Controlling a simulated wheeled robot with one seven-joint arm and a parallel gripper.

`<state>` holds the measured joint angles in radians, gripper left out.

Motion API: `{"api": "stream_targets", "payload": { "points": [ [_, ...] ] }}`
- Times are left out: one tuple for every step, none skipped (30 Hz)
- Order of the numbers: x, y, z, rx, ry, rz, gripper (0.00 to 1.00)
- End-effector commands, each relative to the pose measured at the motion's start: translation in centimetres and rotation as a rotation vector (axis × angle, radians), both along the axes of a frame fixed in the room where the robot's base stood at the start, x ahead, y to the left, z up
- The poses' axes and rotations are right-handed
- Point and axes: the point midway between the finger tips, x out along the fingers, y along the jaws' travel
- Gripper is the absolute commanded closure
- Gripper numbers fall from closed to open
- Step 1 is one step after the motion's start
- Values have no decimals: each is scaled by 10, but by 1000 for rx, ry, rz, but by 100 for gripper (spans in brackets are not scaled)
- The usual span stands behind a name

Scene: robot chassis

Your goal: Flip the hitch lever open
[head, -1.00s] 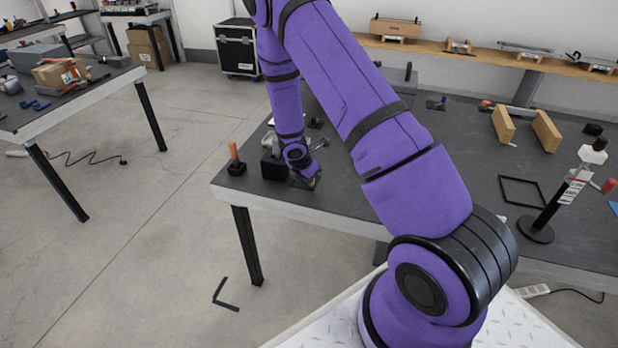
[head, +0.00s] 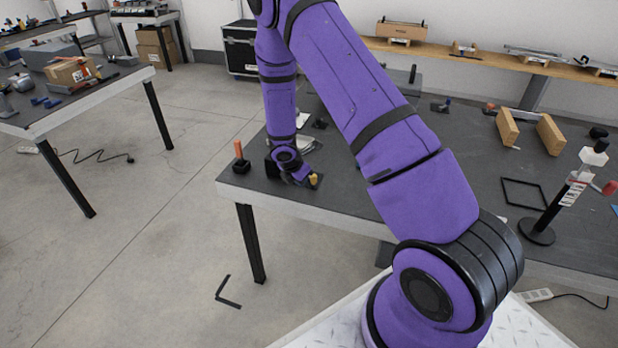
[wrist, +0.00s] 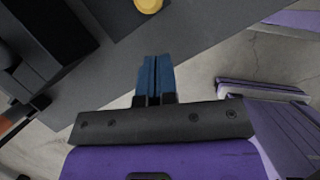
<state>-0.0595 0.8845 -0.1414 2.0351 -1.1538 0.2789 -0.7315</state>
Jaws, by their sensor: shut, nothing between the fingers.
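A yellow round-topped knob (wrist: 148,4) shows at the top edge of the wrist view, beyond my fingertips and apart from them. It also shows as a small yellow spot in the head view (head: 314,180), right beside my wrist. A black block-like fixture (wrist: 45,45) fills the upper left of the wrist view. I cannot tell which part is the hitch lever, or whether the knob belongs to it. My gripper (wrist: 155,60) has blue fingers, shut together with nothing between them. In the head view its fingers are mostly hidden by my wrist, low near the table's front left corner.
An upright orange handle on a black base (head: 239,158) stands at the corner of the dark worktable (head: 400,190), left of my wrist. A black stand (head: 540,228), a flat black frame (head: 523,193) and wooden blocks (head: 507,127) are farther right.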

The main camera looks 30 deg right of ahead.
Motion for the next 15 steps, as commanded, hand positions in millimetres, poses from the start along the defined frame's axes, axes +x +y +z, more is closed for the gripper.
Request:
{"api": "stream_targets", "payload": {
  "points": [
    [0, 0, 13, 0, -8, -6, 100],
    [-1, 2, 19, 0, -8, -6, 100],
    [-2, 5, 25, 0, -7, -4, 100],
    [-3, 7, 31, 0, -7, -5, 100],
    [-4, 9, 36, 1, -6, -5, 100],
    [-4, 12, 43, 0, -7, -4, 100],
    [-5, 13, 48, 0, -7, -5, 100],
    [-6, 15, 53, 0, -7, -5, 100],
    [-7, 18, 59, 0, -6, -3, 100],
    [-8, 19, 63, -1, -5, -4, 100],
    [-8, 21, 67, -1, -6, -5, 100],
    [-9, 23, 72, -1, -5, -4, 100],
    [-9, 24, 75, -1, -5, -3, 100],
    [-10, 26, 79, -1, -5, -4, 100],
    [-10, 27, 82, -1, -4, -5, 100]
  ]
}}
